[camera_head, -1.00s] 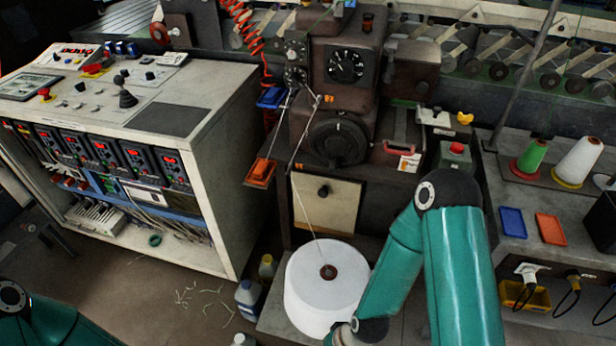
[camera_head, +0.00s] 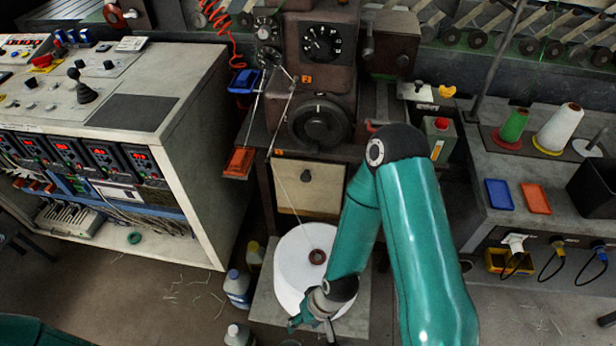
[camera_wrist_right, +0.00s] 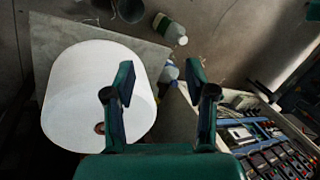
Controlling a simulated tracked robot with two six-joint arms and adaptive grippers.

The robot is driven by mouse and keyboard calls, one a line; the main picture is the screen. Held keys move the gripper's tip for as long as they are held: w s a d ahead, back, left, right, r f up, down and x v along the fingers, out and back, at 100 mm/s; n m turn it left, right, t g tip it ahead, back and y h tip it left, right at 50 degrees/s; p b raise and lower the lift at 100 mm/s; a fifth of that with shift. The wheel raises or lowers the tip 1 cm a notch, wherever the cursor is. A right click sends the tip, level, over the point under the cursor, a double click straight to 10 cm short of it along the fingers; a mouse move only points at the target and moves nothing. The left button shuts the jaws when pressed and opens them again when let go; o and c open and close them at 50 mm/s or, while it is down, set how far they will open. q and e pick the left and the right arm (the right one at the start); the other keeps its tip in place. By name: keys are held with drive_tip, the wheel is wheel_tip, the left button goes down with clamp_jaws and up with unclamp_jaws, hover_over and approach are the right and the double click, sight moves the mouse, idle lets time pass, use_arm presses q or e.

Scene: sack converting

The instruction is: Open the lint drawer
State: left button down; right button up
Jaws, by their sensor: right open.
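The lint drawer (camera_head: 308,187) looks like a cream front with a round black knob (camera_head: 305,175), set low in the brown machine under its large dial. Its front looks flush with the machine, so it appears closed. My right gripper (camera_head: 310,324) is in front of and below the drawer, over the near side of the white roll, apart from the knob. In the right wrist view the two fingers (camera_wrist_right: 161,80) are spread with nothing held between them. My right arm covers the area just right of the drawer. Only part of my left arm shows at the bottom left; its gripper is out of frame.
A large white thread roll (camera_head: 290,265) stands on a grey plate below the drawer, its thread running upward past the drawer front. Bottles (camera_head: 237,289) stand left of it. A control cabinet (camera_head: 195,165) is at the left, a bench (camera_head: 500,235) at the right.

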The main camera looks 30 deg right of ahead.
drive_tip(key=w+f+t+b, duration=0.1)
drive_tip(key=w+f+b, duration=0.1)
drive_tip(key=w+b, duration=0.15)
drive_tip(key=m+t+h+b, duration=0.5)
drive_tip(key=t+h+b, duration=0.9)
drive_tip(key=b, duration=0.9)
approach(306, 180)
drive_tip(key=shift+g+h, duration=0.4)
drive_tip(key=shift+g, duration=0.3)
drive_tip(key=x, duration=0.7)
drive_tip(key=b+x, duration=0.1)
drive_tip(key=x, duration=0.2)
drive_tip(key=shift+w+a+r, duration=0.2)
drive_tip(key=shift+w+r, duration=0.2)
drive_tip(key=shift+w, duration=0.1)
drive_tip(key=shift+c, duration=0.3)
